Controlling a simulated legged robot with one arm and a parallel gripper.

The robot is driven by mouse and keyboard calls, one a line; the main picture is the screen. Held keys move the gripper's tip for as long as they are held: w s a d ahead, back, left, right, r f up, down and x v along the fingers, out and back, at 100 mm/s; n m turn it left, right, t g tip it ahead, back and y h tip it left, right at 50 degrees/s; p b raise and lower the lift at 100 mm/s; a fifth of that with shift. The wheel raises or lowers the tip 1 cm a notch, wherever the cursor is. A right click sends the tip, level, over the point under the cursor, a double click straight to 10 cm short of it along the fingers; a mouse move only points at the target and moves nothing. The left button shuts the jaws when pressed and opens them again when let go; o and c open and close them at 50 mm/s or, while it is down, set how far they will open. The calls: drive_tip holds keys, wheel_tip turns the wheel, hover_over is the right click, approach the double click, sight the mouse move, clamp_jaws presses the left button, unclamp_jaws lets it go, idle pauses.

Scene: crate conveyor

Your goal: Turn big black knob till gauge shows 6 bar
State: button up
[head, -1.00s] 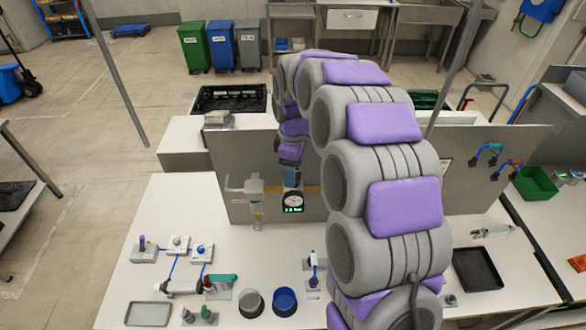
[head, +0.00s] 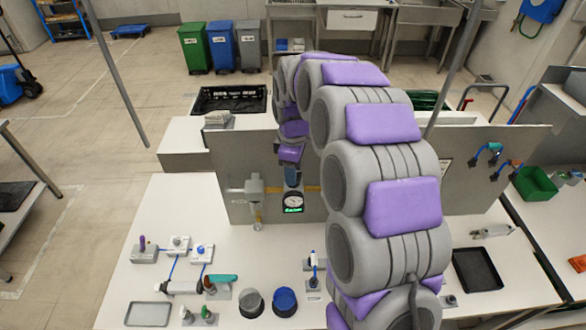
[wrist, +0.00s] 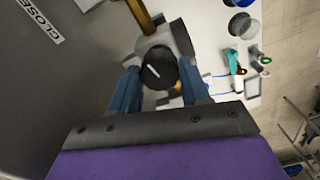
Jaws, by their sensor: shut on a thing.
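The black knob (wrist: 158,71) with a white pointer line sits between the two blue fingers of my gripper (wrist: 158,88) in the wrist view. The fingers are shut on it. In the head view my gripper (head: 292,178) is in front of the upright grey panel, just above the gauge, and hides the knob there. The gauge (head: 293,202) has a round white dial and a green digital readout. The readout is too small for me to read.
A grey fitting (head: 254,186) with a yellowish bowl hangs on the panel (head: 232,158) left of the gauge. Below, the white bench (head: 160,215) holds small valves, a grey cup, a blue cup (head: 285,301) and a tray (head: 147,314). A black tray (head: 478,269) lies at right.

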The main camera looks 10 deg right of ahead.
drive_tip(key=shift+m, duration=0.3)
drive_tip(key=m+p, duration=0.1)
drive_tip(key=m, duration=0.3)
drive_tip(key=shift+m, duration=0.3)
drive_tip(key=m, duration=0.4)
drive_tip(key=shift+m, duration=0.3)
drive_tip(key=m+p, duration=0.1)
drive_tip(key=m, duration=0.4)
drive_tip(key=shift+m+p, duration=0.75)
drive_tip(key=shift+m, duration=1.95)
drive_tip(key=o, duration=1.1)
drive_tip(key=shift+c, duration=0.2)
